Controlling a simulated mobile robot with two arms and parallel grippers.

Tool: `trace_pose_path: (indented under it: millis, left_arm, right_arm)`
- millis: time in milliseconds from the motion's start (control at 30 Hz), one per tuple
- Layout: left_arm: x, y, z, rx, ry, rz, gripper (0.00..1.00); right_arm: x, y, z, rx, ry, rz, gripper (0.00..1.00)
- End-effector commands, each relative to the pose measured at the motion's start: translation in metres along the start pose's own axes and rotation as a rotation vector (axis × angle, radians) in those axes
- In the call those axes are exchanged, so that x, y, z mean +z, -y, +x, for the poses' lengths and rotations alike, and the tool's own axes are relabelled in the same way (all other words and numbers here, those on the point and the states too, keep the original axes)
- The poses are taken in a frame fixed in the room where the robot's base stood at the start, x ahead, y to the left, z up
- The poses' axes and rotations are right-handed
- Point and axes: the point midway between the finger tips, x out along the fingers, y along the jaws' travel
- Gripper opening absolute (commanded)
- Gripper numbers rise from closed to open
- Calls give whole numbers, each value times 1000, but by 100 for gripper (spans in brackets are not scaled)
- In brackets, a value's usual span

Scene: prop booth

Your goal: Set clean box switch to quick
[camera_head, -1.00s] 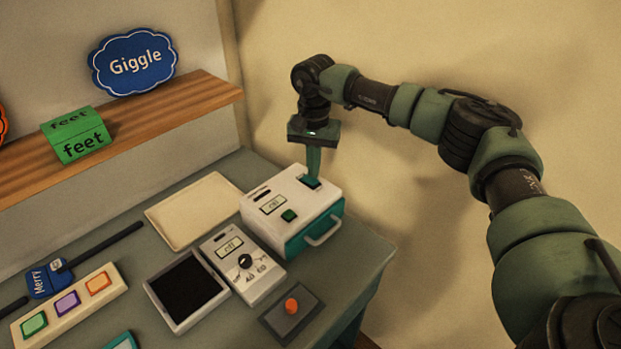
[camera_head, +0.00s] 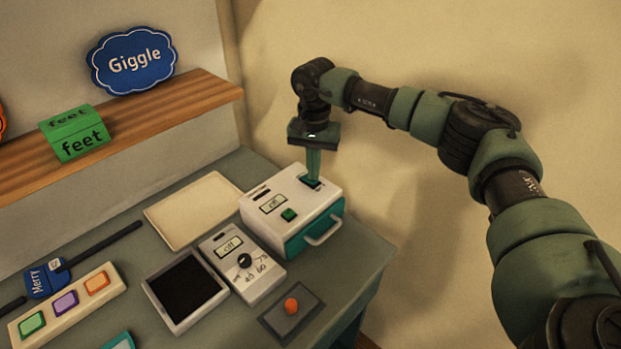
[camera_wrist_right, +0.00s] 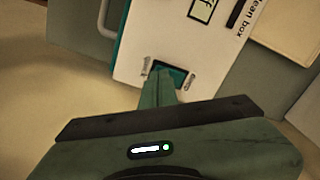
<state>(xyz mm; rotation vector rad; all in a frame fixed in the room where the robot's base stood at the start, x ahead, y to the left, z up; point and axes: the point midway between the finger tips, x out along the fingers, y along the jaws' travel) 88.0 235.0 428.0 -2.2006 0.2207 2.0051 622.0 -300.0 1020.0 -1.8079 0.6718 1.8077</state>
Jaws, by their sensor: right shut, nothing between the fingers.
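The clean box (camera_head: 271,212) is a white-topped box with a teal front and a grey handle, standing at the back right of the table. Its top has a small display reading "off", a green button and a dark slot. In the right wrist view the words "clean box" show on its top (camera_wrist_right: 215,62). Its teal switch (camera_wrist_right: 181,75) sits between two small labels too blurred to read. My right gripper (camera_head: 313,180) is shut and empty, pointing down with its fingertips at the switch and partly hiding it. Whether they touch cannot be told. My left gripper is not in view.
A white dial unit (camera_head: 262,285) reading "off" stands in front of the box. Nearby are a black-centred tray (camera_head: 209,315), a flat cream tray (camera_head: 172,215), an orange button on a dark plate (camera_head: 313,319) and a strip of coloured buttons (camera_head: 78,318). A wooden shelf (camera_head: 165,119) runs behind.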

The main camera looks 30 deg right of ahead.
Motion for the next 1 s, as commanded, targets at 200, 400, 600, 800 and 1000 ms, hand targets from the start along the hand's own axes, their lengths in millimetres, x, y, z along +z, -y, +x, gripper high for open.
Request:
trace_pose_path:
  millis: [200, 400, 600, 800, 1000]
  left_arm:
    - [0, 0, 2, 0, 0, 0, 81]
    - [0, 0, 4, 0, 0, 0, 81]
    - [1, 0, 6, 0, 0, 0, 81]
    - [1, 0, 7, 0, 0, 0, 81]
    - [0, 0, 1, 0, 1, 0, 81]
  right_arm:
    - [0, 0, 4, 0, 0, 0, 0]
    - [0, 0, 7, 0, 0, 0, 0]
    - [0, 0, 10, 0, 0, 0, 0]
    - [0, 0, 12, 2, 2, 0, 0]
    - [1, -1, 5, 3, 3, -1, 0]
